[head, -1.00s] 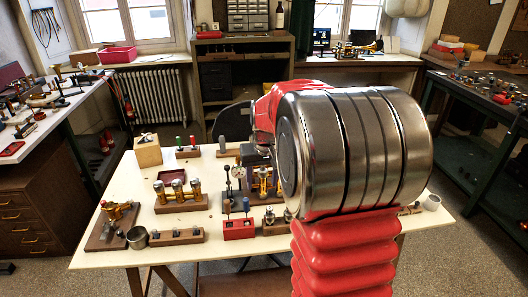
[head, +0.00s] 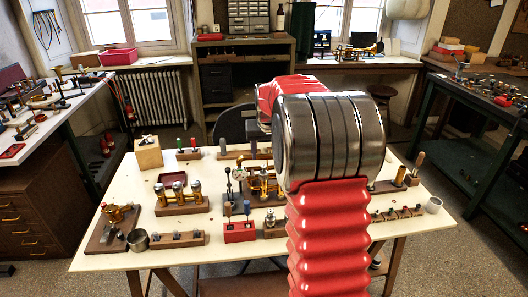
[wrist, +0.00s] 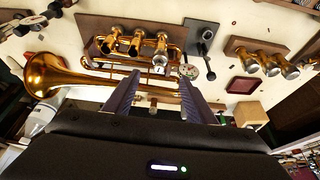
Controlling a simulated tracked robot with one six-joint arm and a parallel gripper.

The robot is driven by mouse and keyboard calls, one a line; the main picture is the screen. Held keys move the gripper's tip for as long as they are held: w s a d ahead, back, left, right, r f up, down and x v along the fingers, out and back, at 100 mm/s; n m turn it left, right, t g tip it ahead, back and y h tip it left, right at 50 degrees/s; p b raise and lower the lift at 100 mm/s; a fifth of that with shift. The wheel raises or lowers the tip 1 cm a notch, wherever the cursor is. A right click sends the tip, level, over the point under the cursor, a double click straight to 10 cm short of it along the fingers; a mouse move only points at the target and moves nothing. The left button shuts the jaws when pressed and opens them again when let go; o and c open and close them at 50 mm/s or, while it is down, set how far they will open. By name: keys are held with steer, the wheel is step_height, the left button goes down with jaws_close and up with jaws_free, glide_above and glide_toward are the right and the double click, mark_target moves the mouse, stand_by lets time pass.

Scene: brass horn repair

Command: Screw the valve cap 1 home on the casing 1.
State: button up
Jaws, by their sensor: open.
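A brass horn lies in a holder on the bench; its flared bell (wrist: 52,76) is at the left in the wrist view. Its row of valve casings (wrist: 135,42) stands on a brown base, and the nearest casing (wrist: 160,52) has a silvery end. I cannot tell which is casing 1 or pick out valve cap 1. In the head view the horn (head: 262,182) is partly hidden by my arm.
A black lever stand (wrist: 204,42) with a round silvery disc is beside the casings. A wooden block with several brass cylinders (head: 181,196), a dark red tray (head: 172,177), a wooden box (head: 148,152) and a red tool holder (head: 239,231) stand on the bench. The front left holds a metal cup (head: 138,239).

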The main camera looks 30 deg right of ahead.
mark_target(262, 172)
steer(key=x, duration=1.3)
steer(key=shift+c, duration=0.5)
steer(key=shift+a, duration=0.1)
steer(key=c, duration=1.1)
steer(key=shift+w, duration=0.1)
steer(key=shift+c, duration=0.2)
steer(key=shift+w+a+m+g+h, duration=0.1)
steer(key=shift+m+g+h, duration=0.25)
steer(key=shift+m, duration=0.95)
steer(key=shift+a+m+g+h, duration=0.1)
steer(key=shift+m+g+h, duration=0.2)
steer(key=shift+m, duration=1)
steer(key=shift+f, duration=0.1)
